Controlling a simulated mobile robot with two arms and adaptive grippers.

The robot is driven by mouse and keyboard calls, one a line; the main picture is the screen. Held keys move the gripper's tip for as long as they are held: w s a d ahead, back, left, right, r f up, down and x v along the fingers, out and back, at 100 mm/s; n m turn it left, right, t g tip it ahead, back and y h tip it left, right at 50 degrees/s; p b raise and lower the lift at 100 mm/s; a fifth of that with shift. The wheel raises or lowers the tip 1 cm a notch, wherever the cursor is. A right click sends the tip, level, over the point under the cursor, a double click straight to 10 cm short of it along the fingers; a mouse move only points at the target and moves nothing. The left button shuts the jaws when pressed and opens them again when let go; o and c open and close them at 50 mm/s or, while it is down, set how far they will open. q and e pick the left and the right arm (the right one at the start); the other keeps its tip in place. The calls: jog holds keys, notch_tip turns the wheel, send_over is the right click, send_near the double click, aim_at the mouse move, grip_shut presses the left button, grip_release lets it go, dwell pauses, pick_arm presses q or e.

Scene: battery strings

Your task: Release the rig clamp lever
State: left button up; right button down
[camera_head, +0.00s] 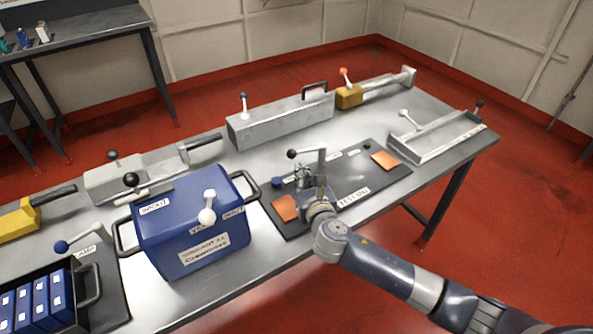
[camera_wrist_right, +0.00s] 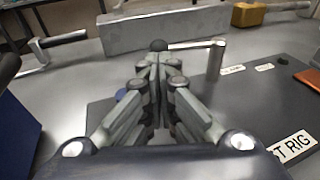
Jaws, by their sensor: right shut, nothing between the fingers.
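The test rig is a dark plate (camera_head: 372,188) on the table with a label reading TEST RIG (camera_head: 354,196). Its clamp lever (camera_head: 308,152) is a light bar reaching left from an upright post (camera_head: 322,168) and ending in a black ball knob (camera_head: 291,154). In the right wrist view the knob (camera_wrist_right: 158,45) sits just beyond my fingertips, with the bar (camera_wrist_right: 192,44) running right to the post. My right gripper (camera_head: 301,172) is shut and empty, just below the lever; I cannot tell whether it touches the knob. It also fills the wrist view's middle (camera_wrist_right: 158,62). My left gripper is out of view.
A blue box (camera_head: 190,235) with a white-knobbed lever stands left of the rig. Orange pads (camera_head: 384,160) lie on the plate. A long grey block (camera_head: 280,119) stands behind, a grey tray fixture (camera_head: 435,138) at right. A crate of blue cells (camera_head: 38,305) is at lower left.

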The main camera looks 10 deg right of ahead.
jog(key=shift+s+d+f, duration=0.15)
jog(key=shift+s+d, duration=0.1)
jog(key=shift+s, duration=0.2)
jog(key=shift+s+d+f, duration=0.15)
jog(key=shift+d+f, duration=0.05)
jog(key=shift+f, duration=0.05)
jog(key=s, duration=0.1)
jog(key=s+r, duration=0.1)
jog(key=s, duration=0.3)
jog(key=shift+s+d+r, duration=0.1)
jog(key=shift+d+r, duration=0.05)
jog(key=shift+d, duration=0.15)
jog(key=shift+s, duration=0.2)
jog(key=shift+s+d, duration=0.1)
jog(key=shift+d, duration=0.05)
jog(key=shift+s, duration=0.1)
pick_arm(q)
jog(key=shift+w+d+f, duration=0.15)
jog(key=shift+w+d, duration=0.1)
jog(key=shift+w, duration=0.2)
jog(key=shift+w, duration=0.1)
